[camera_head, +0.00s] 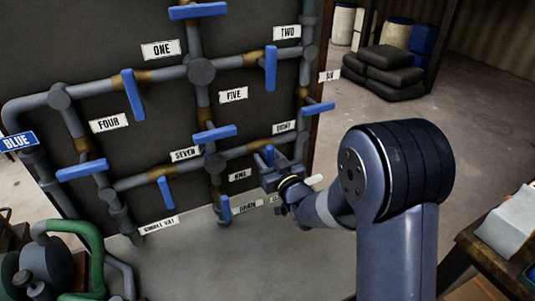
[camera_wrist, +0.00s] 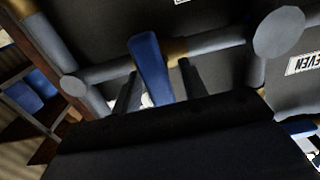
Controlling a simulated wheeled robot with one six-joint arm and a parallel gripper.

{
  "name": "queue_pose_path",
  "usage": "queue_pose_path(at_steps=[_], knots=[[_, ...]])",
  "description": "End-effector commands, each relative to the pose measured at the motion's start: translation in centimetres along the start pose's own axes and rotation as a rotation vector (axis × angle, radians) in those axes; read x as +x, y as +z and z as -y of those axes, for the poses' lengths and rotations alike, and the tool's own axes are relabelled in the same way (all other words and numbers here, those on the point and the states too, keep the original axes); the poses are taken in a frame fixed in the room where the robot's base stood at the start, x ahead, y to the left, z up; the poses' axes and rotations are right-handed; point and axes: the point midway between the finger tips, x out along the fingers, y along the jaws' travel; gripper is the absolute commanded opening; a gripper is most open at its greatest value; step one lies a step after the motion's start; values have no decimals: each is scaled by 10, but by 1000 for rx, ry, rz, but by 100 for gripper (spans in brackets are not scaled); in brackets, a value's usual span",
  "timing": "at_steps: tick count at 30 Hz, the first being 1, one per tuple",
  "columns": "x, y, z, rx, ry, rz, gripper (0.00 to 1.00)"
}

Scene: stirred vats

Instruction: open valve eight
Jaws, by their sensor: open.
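The EIGHT label (camera_head: 284,127) is on the dark panel at its right side. Just below it, the blue handle of valve eight (camera_head: 269,153) sits on a sloping pipe with a brass-coloured section, partly hidden by my gripper (camera_head: 275,173). In the wrist view this handle (camera_wrist: 148,60) stands crosswise to its pipe. My gripper (camera_wrist: 158,78) is open there, with one dark finger on each side of the handle. I cannot tell whether either finger touches it. The handle's lower end is hidden behind the gripper body.
Grey pipes cross the panel (camera_head: 160,115). A table (camera_head: 480,255) stands at right. Floor between is clear.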

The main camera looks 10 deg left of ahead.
Motion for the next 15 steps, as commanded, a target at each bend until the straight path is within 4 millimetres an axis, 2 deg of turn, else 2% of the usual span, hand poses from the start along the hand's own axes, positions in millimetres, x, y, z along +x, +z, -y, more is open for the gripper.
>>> queue_pose_path(at_steps=[4, 12, 15], knots=[[8, 0, 0, 0, -1, 1, 41], [10, 0, 0, 0, 0, 1, 41], [10, 0, 0, 0, 0, 1, 34]])
